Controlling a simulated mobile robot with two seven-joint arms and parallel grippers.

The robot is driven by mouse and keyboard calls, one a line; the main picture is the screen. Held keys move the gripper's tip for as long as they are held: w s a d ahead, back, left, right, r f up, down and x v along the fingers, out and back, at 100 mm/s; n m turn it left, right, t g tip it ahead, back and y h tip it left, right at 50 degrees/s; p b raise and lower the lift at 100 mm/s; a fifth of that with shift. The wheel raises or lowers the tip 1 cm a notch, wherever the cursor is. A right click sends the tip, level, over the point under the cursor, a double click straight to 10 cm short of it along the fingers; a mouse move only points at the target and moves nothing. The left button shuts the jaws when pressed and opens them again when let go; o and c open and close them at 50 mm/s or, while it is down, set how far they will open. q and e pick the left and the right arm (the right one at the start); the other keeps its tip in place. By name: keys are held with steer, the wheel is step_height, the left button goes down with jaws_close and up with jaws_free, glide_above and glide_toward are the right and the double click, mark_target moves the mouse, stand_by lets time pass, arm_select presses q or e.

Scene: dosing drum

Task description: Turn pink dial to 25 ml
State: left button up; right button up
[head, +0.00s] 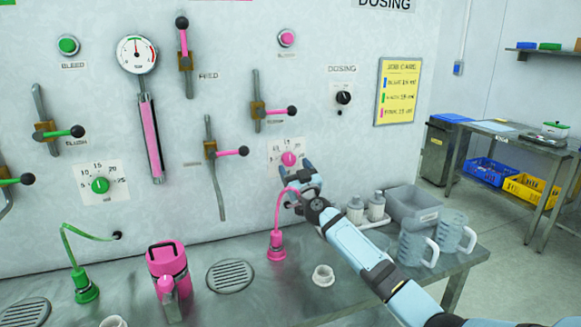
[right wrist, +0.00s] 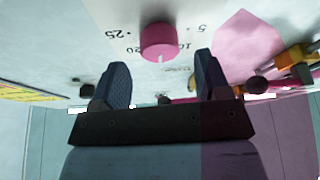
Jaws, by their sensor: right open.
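The pink dial (head: 289,159) sits on a white scale plate on the wall panel. In the right wrist view, which is upside down, the pink dial (right wrist: 158,42) shows a pale mark between the 20 and the 10, roughly where 15 lies. The 25 label (right wrist: 116,34) is to its left there. My right gripper (head: 303,178) is just in front of and below the dial. Its jaws (right wrist: 160,78) are open, with the dial beyond and between the fingertips, seemingly not touched. My left gripper is not in view.
A pink spout (head: 277,243) stands below the dial on the metal bench. A green dial (head: 100,185) is at the left. White bottles (head: 376,207) and clear jugs (head: 455,232) stand at the right.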

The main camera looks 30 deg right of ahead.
mark_target(290, 160)
steer(key=shift+b+x, duration=0.35)
steer(key=shift+x, duration=0.75)
steer(key=shift+w+d+r, duration=0.1)
steer(key=shift+w+r, duration=0.1)
steer(key=shift+w, duration=0.3)
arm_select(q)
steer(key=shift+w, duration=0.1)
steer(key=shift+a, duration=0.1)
arm_select(e)
steer(key=c, duration=0.9)
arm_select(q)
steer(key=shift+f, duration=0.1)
arm_select(e)
steer(key=shift+c, duration=0.2)
